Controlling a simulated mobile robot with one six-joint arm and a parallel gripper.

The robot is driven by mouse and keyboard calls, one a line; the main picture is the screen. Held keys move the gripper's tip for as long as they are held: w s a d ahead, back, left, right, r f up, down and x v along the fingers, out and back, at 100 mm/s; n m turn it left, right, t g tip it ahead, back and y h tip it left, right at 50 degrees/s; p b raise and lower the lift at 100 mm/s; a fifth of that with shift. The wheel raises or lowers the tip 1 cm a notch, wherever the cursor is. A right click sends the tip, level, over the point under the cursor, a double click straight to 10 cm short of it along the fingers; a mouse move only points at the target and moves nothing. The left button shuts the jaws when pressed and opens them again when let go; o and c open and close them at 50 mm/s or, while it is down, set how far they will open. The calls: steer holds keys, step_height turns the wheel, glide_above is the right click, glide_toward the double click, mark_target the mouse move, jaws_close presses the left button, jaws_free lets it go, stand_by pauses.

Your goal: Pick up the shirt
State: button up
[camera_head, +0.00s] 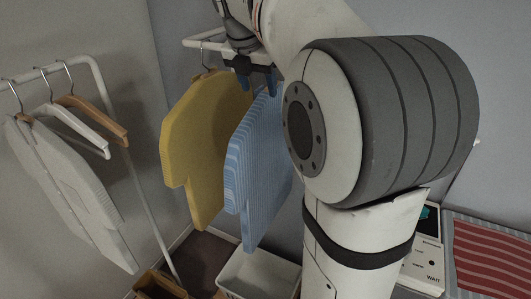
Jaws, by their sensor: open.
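A yellow shirt (204,140) and a blue striped shirt (257,165) hang side by side from a white wall rail (193,42). A grey shirt (68,185) hangs on a separate rack at the left. My gripper (257,82) is open, with its fingers pointing down at the top of the blue striped shirt, just right of the yellow shirt's top. I cannot tell whether it touches either shirt or the blue shirt's hanger. My arm hides the right part of the rail and the blue shirt's right edge.
The left white rack (100,85) also holds an empty white hanger (78,128) and a wooden hanger (98,117). A white bin (256,280) and a brown box (158,286) stand below. At the right are a device (426,265) reading "WAIT" and a red striped cloth (492,258).

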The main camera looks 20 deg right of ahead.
mark_target(261, 99)
steer(key=shift+w+d+f, duration=0.1)
steer(key=shift+w+f, duration=0.05)
steer(key=shift+f, duration=0.15)
steer(key=shift+d+f, duration=0.1)
steer(key=shift+f, duration=0.3)
steer(key=p+x, duration=0.1)
steer(key=x, duration=0.3)
steer(key=shift+w+f, duration=0.2)
steer(key=shift+f, duration=0.15)
steer(key=shift+d+f, duration=0.15)
steer(key=shift+f, duration=0.4)
steer(key=shift+c, duration=0.4)
jaws_close()
